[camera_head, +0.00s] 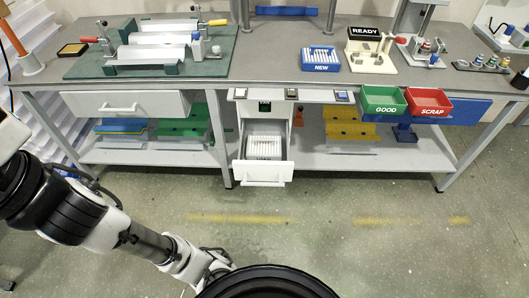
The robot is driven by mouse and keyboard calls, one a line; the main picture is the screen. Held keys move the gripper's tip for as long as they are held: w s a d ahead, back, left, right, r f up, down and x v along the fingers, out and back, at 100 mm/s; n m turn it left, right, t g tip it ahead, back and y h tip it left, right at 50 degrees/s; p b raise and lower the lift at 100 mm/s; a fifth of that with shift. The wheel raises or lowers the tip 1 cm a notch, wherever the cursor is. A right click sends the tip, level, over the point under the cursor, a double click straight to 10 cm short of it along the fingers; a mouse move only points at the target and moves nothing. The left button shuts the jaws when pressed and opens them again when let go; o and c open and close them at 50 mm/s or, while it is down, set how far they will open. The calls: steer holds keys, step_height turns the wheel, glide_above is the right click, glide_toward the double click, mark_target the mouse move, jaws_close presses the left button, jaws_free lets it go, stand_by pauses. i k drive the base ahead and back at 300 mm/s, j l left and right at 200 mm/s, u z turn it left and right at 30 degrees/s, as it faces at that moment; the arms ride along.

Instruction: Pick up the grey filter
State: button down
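I cannot pick out the grey filter with certainty in the head view. Several small cylindrical parts stand on a dark strip (481,67) at the right of the bench, too small to identify. A blue tray marked NEW (320,67) holds several slim white pieces. An open drawer (263,175) below the bench holds a row of pale pieces. My arm reaches from the left edge to the bottom centre, low in front of the bench. Its far end goes behind a black rounded part at the bottom edge, and no gripper fingers show.
The grey bench (270,74) spans the back. A green GOOD bin (383,107) and a red SCRAP bin (428,109) hang at its front edge. The open drawer juts out above the floor. A green board (90,66) carries a rig with white rollers. The floor (340,240) ahead is clear.

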mark_target(259, 147)
steer(key=i+j, duration=0.8)
steer(key=i+j+z, duration=0.15)
steer(key=z, duration=0.3)
steer(key=i+j+z, duration=0.1)
steer(key=j+z, duration=0.2)
steer(key=z, duration=0.9)
